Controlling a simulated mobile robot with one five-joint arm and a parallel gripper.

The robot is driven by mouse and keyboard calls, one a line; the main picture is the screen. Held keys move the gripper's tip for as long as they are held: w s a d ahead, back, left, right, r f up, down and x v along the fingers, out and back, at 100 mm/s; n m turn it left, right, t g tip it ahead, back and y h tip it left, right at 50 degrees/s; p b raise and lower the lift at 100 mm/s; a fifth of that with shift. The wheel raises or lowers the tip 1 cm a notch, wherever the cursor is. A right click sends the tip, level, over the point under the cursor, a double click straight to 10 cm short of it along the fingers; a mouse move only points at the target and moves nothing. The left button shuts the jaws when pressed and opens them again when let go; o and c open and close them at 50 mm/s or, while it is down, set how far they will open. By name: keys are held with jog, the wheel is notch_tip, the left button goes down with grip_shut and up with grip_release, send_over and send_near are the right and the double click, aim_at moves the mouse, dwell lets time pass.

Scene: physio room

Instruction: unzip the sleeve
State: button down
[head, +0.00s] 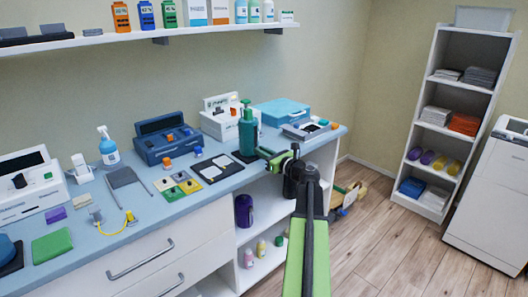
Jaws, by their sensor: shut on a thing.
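My gripper (266,154) is at the front right part of the blue-topped counter, low over the top and just right of a dark green pump bottle (248,130). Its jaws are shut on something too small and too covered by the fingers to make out. A dark flat piece (240,157) lies under and beside the bottle, close to the gripper. I cannot tell for sure which thing is the sleeve, and no zip or zip pull shows clearly. My green and black arm comes up from the lower middle and hides part of the counter's front edge.
The counter (140,215) also holds a blue open box (165,139), a spray bottle (108,147), a light blue case (281,112) and several coloured pads. A wall shelf (165,33) runs above. A tall white shelf unit (440,110) stands right, with clear wooden floor (400,245) before it.

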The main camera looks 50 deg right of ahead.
aim_at(255, 128)
notch_tip(255, 128, up, 9)
jog(key=p, duration=0.9)
jog(key=shift+r, duration=0.1)
jog(key=c, duration=1.4)
grip_release()
jog(key=s, duration=1.7)
jog(key=shift+s+a, duration=0.2)
jog(key=shift+a, duration=0.25)
jog(key=shift+f, duration=0.2)
